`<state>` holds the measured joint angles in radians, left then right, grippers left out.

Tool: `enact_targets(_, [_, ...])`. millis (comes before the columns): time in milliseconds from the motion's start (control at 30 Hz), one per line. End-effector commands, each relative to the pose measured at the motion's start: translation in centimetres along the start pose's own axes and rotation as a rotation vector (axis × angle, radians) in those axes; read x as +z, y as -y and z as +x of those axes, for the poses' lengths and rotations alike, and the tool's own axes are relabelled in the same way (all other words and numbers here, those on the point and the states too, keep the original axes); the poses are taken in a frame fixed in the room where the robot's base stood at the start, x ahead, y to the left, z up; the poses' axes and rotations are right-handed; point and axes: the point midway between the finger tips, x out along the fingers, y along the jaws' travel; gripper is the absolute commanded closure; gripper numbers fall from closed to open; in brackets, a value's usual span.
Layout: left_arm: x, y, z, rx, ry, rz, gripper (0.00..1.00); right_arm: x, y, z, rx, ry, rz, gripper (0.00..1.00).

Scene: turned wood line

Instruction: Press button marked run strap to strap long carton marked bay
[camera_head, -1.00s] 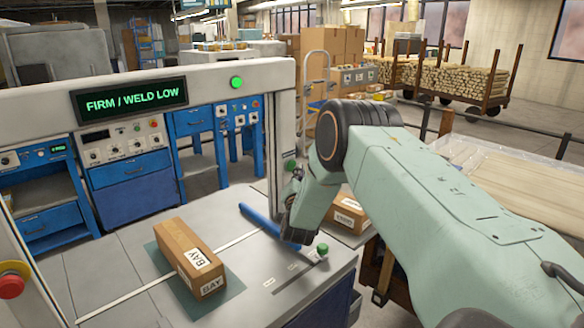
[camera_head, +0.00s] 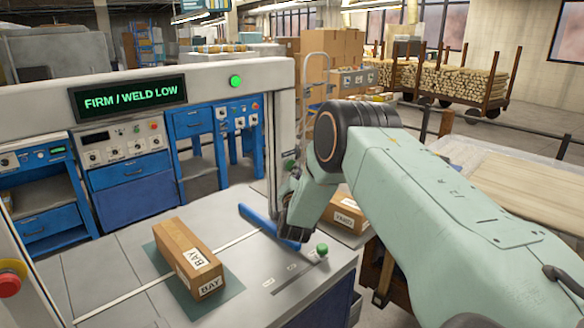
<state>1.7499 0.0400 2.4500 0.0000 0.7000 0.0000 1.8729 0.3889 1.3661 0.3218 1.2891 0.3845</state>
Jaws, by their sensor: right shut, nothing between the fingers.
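The long carton marked BAY (camera_head: 187,258) lies on a dark green mat on the machine's grey top, with a pale strap line running past it on both sides. My right arm reaches in from the right. My right gripper (camera_head: 290,242) is shut and empty, low over the top near the blue bar (camera_head: 262,224), partly hidden by its own wrist. A green knob or button (camera_head: 322,249) stands just right of it beside a dark slot with small labels. Another green button (camera_head: 289,165) sits on the right post. I cannot read a run strap marking. My left gripper is out of view.
A red stop button (camera_head: 10,284) is at left. Another carton (camera_head: 346,217) lies behind my right arm. The top's left side is clear.

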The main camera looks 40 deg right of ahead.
Motion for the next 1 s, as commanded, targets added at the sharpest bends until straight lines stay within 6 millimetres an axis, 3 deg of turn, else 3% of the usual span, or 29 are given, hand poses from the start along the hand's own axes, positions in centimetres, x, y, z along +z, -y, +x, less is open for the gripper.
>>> enact_targets(1000, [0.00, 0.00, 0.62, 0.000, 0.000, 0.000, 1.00, 0.29, 0.34, 0.42, -0.001, 0.000, 0.000, 1.00])
